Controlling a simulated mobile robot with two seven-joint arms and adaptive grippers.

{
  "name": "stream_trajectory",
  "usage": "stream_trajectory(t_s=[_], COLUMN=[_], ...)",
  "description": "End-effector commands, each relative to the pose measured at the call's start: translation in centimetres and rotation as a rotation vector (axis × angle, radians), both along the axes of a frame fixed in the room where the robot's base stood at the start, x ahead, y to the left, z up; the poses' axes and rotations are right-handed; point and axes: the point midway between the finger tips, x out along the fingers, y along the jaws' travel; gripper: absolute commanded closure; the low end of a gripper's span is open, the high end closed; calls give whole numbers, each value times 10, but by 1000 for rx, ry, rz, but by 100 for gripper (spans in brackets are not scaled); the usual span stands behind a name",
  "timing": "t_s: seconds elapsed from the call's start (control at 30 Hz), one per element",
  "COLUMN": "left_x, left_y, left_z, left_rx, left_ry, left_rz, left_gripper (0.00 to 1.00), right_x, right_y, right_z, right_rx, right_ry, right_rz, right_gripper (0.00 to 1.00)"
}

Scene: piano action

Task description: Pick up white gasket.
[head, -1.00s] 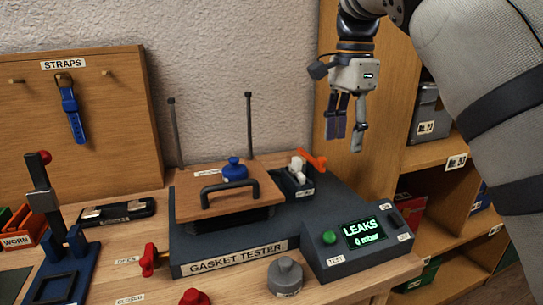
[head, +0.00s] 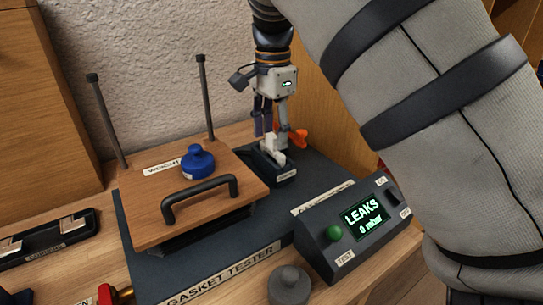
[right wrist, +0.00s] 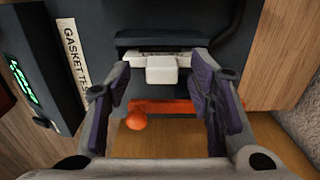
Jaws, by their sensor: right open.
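A small white piece (head: 272,151), which I take for the white gasket, stands in a dark holder (head: 272,170) behind the wooden press plate. In the right wrist view the white piece (right wrist: 162,68) shows as a blocky shape in front of a pale strip. My right gripper (head: 271,137) points down over the holder. It is open, and in the right wrist view its two fingers (right wrist: 160,75) frame the white piece on either side without visibly gripping it. In the head view the fingers partly cover the holder's back. My left gripper is not in view.
An orange lever (right wrist: 165,108) lies close by the holder, between the fingers in the wrist view. The gasket tester (head: 222,278) carries a wooden plate (head: 140,205) with a black handle, a blue weight (head: 198,162) and two upright rods. A LEAKS display (head: 364,218) stands at front right.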

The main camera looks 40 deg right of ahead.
Motion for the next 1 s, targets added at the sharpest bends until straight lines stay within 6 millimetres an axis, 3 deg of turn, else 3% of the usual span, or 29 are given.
stream_trajectory(t_s=[0.03, 0.1, 0.3, 0.5, 0.53, 0.83, 1.0], left_x=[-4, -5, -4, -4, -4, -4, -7], left_y=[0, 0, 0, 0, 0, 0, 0], left_z=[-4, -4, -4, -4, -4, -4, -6], left_rx=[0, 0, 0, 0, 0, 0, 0], left_ry=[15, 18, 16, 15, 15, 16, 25], left_rz=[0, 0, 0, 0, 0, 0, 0], left_gripper=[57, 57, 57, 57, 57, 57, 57], right_x=[0, 0, 1, 1, 1, 1, 2], right_y=[-1, 0, -1, -1, -1, -1, -1], right_z=[-12, -16, -15, -15, -15, -12, 24], right_rx=[-1, -1, -1, -1, -1, -1, -2], right_ry=[10, 8, 3, 3, 3, 2, -1], right_rz=[-1, -1, 0, 0, 0, 0, 1], right_gripper=[52, 52, 52, 97, 100, 100, 100])
